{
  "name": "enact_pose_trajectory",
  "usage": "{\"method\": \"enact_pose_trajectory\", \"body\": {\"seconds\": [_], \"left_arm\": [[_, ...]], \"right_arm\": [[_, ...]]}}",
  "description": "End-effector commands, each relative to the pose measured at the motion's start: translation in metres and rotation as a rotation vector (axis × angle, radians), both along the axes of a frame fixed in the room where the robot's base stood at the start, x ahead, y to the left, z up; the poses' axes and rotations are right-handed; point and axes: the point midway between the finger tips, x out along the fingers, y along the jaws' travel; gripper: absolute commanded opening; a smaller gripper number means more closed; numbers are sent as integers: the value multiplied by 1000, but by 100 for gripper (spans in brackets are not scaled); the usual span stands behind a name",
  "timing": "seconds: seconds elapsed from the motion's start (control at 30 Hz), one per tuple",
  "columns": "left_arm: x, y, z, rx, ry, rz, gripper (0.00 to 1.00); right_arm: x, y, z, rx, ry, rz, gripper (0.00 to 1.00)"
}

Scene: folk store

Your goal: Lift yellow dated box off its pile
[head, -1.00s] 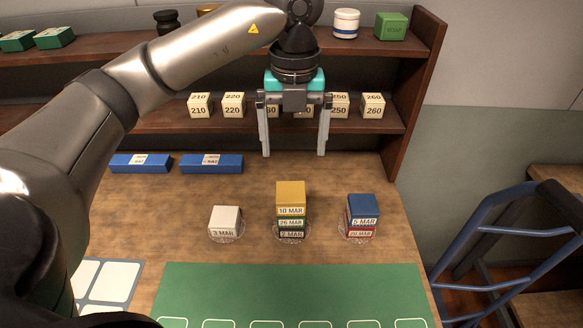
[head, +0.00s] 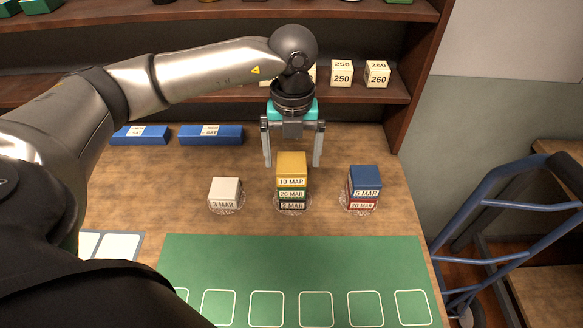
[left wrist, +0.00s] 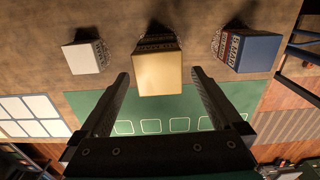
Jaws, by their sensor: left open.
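The yellow box (head: 291,163), labelled 10 MAR, is the top of a pile in the middle of the table. Under it are a green box (head: 292,191) labelled 26 MAR and a dark box (head: 292,204) labelled 2 MAR. My left gripper (head: 293,163) is open and empty, above and just behind the pile, its two fingers spread wider than the box. In the left wrist view the yellow box (left wrist: 158,73) lies beyond the open fingers, centred between them and apart from them. My right gripper is not seen.
A white box (head: 225,190) labelled 3 MAR stands left of the pile. A blue box (head: 364,180) on a red one (head: 362,203) stands to the right. A green mat (head: 300,255) lies in front, bare. A shelf (head: 225,90) rises behind.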

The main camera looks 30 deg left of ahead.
Motion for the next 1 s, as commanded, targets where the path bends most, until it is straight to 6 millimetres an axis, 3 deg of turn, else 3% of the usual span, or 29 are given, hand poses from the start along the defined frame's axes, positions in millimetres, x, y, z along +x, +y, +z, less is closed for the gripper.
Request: {"method": "enact_pose_trajectory", "body": {"seconds": [0.2,0.47,1.0], "left_arm": [[-1,2,-29,1,2,0,100],[0,2,-32,0,0,-1,100],[0,2,-32,0,0,0,42]], "right_arm": [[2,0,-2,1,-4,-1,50],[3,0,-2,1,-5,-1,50],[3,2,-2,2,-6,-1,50]]}}
